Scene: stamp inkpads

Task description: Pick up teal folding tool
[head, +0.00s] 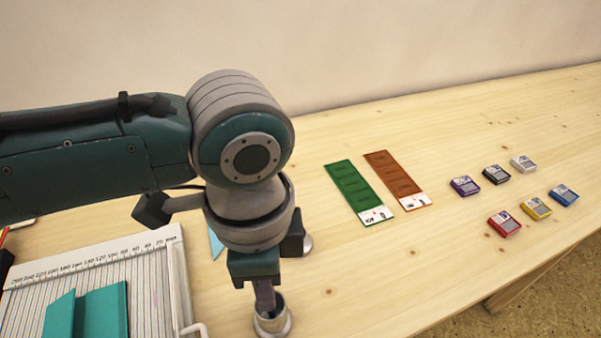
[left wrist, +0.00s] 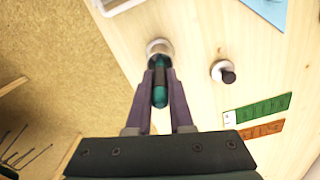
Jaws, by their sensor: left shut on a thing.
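The teal folding tool (left wrist: 159,92) shows in the left wrist view as a slim teal and dark rod between my left fingers. My left gripper (left wrist: 160,88) is shut on it. The tool lines up with a round metal holder (left wrist: 158,47); I cannot tell whether its lower end is still inside. In the head view my left gripper (head: 264,296) points down just above that holder (head: 272,322), and its fingers hide the tool. My right gripper is not in view.
A second metal holder (left wrist: 222,70) with a dark-topped item stands close by. A white scoring board (head: 150,275) with folded teal card (head: 105,312) lies left. Green (head: 352,185) and brown (head: 390,172) strips and several inkpads (head: 503,223) lie right. The table's front edge is near.

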